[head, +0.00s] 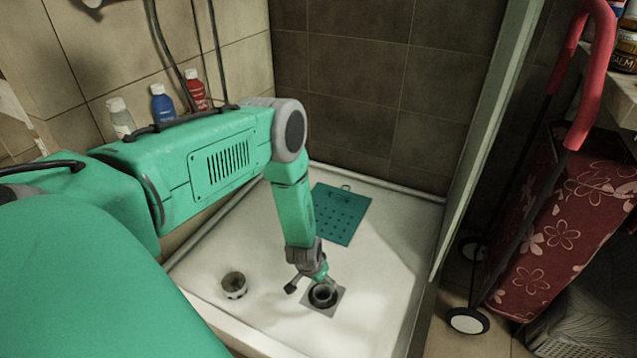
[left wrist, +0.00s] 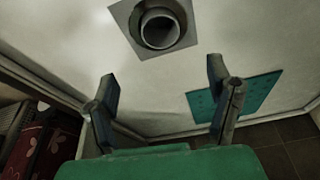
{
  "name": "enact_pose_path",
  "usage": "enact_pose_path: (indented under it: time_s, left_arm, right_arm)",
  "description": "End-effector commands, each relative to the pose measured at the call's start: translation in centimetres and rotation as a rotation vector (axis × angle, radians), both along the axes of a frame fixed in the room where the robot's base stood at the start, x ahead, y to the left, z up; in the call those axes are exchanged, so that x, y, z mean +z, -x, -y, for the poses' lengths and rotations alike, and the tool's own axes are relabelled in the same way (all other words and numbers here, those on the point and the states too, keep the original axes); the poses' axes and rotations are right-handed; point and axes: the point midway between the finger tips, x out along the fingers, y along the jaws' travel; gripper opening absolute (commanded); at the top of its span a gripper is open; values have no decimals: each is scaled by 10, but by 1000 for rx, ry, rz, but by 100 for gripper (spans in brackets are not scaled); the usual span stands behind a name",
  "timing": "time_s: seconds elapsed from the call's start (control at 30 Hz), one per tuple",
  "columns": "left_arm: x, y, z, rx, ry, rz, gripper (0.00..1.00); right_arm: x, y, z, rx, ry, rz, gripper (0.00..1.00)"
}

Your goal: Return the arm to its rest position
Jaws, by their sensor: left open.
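My left arm, green with grey joints, reaches from the left over a white shower basin (head: 385,255). My left gripper (head: 308,285) is just above the basin floor, beside the drain (head: 323,296), a round opening in a square plate. In the left wrist view the two fingers of my left gripper (left wrist: 165,97) are spread apart with nothing between them. The drain (left wrist: 160,27) lies beyond the fingertips there. My right gripper is in neither view.
A round drain piece (head: 234,285) sits on the basin floor to the left. A green perforated mat (head: 341,214) lies further back. Several bottles (head: 162,104) stand by the left wall. A partition edge (head: 470,150) and a red flowered trolley bag (head: 560,230) are at right.

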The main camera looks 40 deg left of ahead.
Motion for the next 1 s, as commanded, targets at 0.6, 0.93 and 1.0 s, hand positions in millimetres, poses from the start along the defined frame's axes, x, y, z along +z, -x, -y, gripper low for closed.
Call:
enact_pose_path:
  time_s: [0.6,0.93,1.0]
  left_arm:
    - [7,18,28,-31,15,-24,74]
    - [78,142,117,-172,42,-147,74]
    - [95,167,122,-190,39,-171,74]
  right_arm:
    - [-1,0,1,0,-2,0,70]
    - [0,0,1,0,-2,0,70]
    - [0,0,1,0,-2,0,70]
